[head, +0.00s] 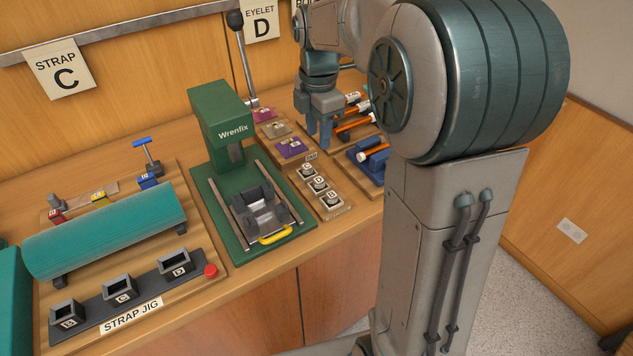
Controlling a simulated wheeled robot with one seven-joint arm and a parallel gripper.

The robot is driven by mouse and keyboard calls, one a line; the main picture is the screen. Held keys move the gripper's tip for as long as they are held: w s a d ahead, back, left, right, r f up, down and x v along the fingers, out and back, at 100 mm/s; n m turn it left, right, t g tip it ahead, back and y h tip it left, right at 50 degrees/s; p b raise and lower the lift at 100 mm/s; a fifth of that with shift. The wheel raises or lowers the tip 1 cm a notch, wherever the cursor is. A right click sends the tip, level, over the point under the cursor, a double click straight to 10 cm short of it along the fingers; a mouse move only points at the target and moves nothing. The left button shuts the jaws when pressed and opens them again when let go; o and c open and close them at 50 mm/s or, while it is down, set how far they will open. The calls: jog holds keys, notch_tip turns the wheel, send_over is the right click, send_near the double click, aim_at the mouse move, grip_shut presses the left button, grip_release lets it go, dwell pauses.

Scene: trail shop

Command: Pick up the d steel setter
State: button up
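Several orange-handled tools with pale ends lie in a dark blue rack (371,171) at the back right of the bench, partly hidden by my arm. The nearer setter-like tool (373,152) and another (354,124) show best. I cannot read a letter on them, so I cannot tell which is the d steel setter. My gripper (319,144) points down just left of the rack, above the bench. Its two fingers look apart with nothing between them.
A green Wrenfix press (221,112) with a raised lever stands left of my gripper. A small board (333,209) holds blocks marked C, D and B. Coloured trays (291,148) lie behind it. A strap jig (133,314) with a teal roll fills the left.

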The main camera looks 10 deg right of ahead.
send_over(319, 180)
jog(key=f, duration=0.7)
jog(key=shift+s+a+f, duration=0.15)
jog(key=shift+a+f, duration=0.05)
jog(key=shift+f, duration=0.2)
jog(key=shift+w+d+f+p, duration=0.1)
jog(key=shift+f+p, duration=0.2)
jog(key=shift+f, duration=1.25)
jog(key=shift+w+d+f+p, duration=0.1)
jog(key=shift+f+p, duration=0.2)
jog(key=shift+f, duration=1.25)
jog(key=c, duration=0.8)
